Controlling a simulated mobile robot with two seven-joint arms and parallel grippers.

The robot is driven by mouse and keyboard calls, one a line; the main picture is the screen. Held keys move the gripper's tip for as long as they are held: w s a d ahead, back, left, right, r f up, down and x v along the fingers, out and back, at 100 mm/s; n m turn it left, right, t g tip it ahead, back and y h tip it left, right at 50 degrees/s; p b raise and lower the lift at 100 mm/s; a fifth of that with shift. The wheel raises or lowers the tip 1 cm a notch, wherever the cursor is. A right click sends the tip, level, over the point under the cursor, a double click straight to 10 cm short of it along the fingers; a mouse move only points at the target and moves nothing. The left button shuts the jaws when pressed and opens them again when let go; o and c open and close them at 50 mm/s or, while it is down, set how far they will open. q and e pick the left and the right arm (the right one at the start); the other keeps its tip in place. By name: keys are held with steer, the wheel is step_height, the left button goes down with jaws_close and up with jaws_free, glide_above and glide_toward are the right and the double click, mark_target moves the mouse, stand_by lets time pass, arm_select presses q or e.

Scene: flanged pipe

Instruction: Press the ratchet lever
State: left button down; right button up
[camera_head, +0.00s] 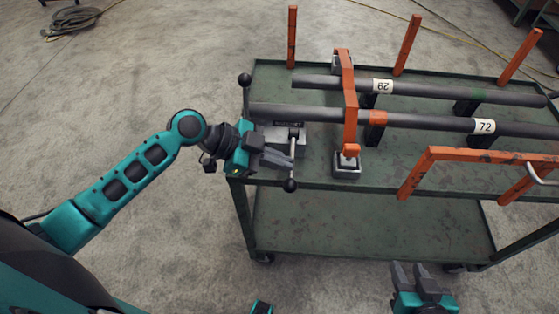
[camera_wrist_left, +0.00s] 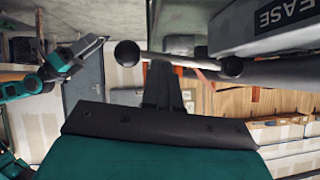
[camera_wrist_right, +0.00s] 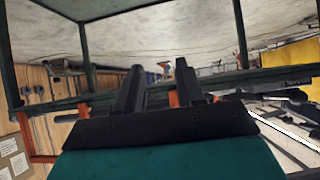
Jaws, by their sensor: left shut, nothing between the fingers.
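The ratchet lever (camera_head: 292,165) is a light metal bar with a black ball knob at its lower end, on a grey block (camera_head: 271,133) at the cart's left side. The bar also shows in the left wrist view (camera_wrist_left: 185,59), with black balls at both ends. My left gripper (camera_head: 290,163) is shut and empty, its fingertips at the bar; I cannot tell whether they touch. The fingers hide part of the bar in the left wrist view (camera_wrist_left: 160,66). My right gripper (camera_head: 411,266) is open and empty, low in front of the cart; its spread fingers show in the right wrist view (camera_wrist_right: 157,68).
Two dark pipes (camera_head: 430,121) lie across the green cart (camera_head: 330,190). An orange clamp bar (camera_head: 349,100) crosses them, and orange posts (camera_head: 407,44) stand behind. An orange rail (camera_head: 455,153) edges the right front.

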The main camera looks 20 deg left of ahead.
arm_select(q)
steer(key=shift+f+m+t+b, duration=0.3)
steer(key=shift+f+b, duration=0.25)
steer(key=shift+b, duration=0.05)
arm_select(e)
steer(key=shift+w+a+f, duration=0.15)
steer(key=shift+w+a, duration=0.25)
steer(key=shift+w+r, duration=0.15)
steer(key=shift+r, duration=0.05)
arm_select(q)
steer(key=shift+r, duration=0.1)
arm_select(e)
steer(key=shift+r, duration=0.1)
